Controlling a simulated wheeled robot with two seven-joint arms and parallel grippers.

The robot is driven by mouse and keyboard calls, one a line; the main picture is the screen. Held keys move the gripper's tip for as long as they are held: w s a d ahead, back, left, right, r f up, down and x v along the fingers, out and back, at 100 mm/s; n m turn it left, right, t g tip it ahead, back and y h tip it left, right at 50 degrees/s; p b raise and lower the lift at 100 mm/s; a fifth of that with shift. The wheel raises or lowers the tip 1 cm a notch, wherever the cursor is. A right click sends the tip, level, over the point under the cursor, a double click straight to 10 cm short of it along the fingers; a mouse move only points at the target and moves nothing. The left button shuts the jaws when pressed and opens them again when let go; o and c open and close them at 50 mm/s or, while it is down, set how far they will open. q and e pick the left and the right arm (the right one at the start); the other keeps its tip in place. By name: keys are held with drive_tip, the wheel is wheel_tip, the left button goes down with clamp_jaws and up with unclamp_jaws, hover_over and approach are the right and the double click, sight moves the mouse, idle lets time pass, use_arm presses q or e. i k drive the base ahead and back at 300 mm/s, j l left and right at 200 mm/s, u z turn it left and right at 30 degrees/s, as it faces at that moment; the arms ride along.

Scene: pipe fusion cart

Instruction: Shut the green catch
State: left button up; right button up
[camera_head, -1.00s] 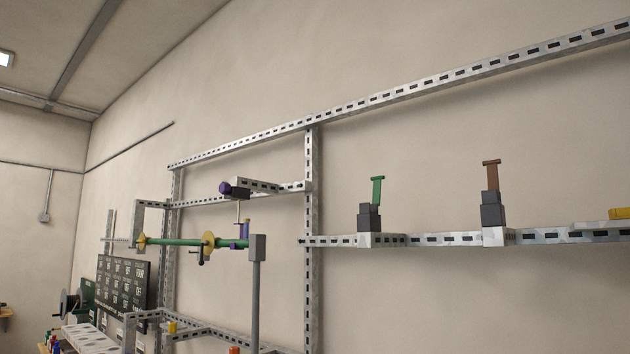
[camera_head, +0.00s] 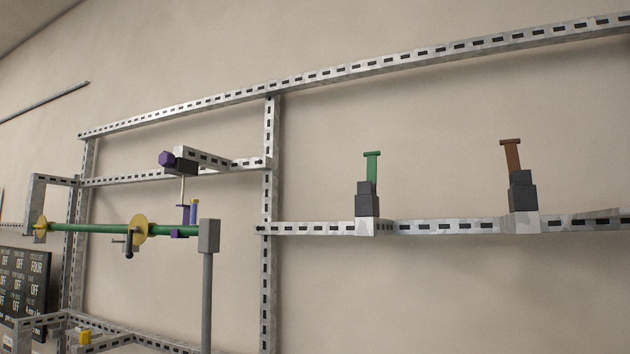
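The green catch (camera_head: 372,167) stands upright on a dark grey block (camera_head: 367,203), with a short flat bar across its top. The block sits on a metal bracket on the slotted rail, right of the vertical post. A similar brown catch (camera_head: 511,155) stands on its own dark block (camera_head: 523,192) further right. Neither of my grippers is in view.
A slotted metal frame (camera_head: 270,150) runs along the wall. At left a green pipe (camera_head: 90,228) with yellow discs (camera_head: 139,229) meets a grey post (camera_head: 208,275). A purple knob (camera_head: 166,158) is above it. A dark board (camera_head: 22,285) is at far left. The space around the green catch is clear.

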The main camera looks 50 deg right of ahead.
sight(371, 156)
drive_tip(key=i, duration=1.7)
drive_tip(key=i+z, duration=0.1)
drive_tip(key=i, duration=0.7)
drive_tip(key=i+j+z, duration=0.15)
drive_tip(key=i, duration=0.65)
drive_tip(key=i+j+z, duration=0.1)
drive_tip(key=z, duration=4.95)
